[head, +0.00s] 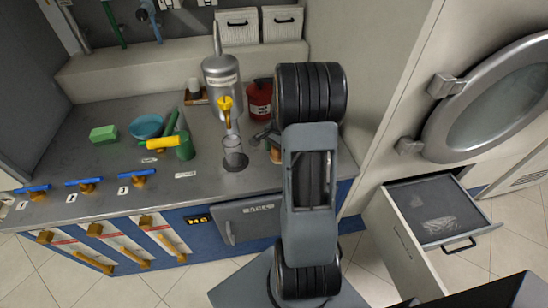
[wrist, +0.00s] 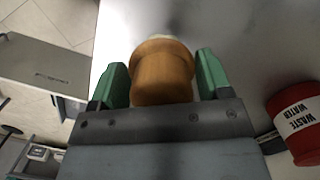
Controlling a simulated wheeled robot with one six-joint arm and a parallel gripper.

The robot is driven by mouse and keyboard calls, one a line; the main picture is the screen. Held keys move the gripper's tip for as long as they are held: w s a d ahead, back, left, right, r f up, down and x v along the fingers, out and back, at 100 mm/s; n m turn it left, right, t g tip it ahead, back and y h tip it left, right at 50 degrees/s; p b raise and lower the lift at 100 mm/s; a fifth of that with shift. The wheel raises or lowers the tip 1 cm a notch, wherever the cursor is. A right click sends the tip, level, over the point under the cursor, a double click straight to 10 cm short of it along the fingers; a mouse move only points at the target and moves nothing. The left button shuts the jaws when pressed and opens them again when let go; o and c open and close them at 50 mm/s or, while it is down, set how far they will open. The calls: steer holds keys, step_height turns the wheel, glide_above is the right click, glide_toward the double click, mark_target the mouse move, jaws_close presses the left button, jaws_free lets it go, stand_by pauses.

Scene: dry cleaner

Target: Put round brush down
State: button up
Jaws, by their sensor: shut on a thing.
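My gripper (wrist: 161,80) has two green fingers and is shut on the round brush (wrist: 162,68). The brush has a rounded orange-brown wooden body, with a pale part just showing at its far end. In the head view a small brown part of the brush (head: 275,153) shows left of my arm, over the right end of the grey counter (head: 205,190). My arm hides most of the gripper there. I cannot tell whether the brush touches the counter.
A red waste water container (head: 259,98) stands close behind the gripper; it also shows in the wrist view (wrist: 302,122). A drawer (head: 425,212) is open on the right.

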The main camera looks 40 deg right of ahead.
mark_target(274, 158)
steer(key=shift+w+a+f, duration=0.15)
steer(key=shift+w+f, duration=0.1)
steer(key=shift+f, duration=0.1)
steer(key=f, duration=0.2)
steer(key=shift+w+a+f, duration=0.25)
steer(key=shift+w+f, duration=0.1)
steer(key=shift+f, duration=0.6)
steer(key=shift+f, duration=0.1)
steer(key=o, duration=1)
steer(key=shift+o, duration=0.2)
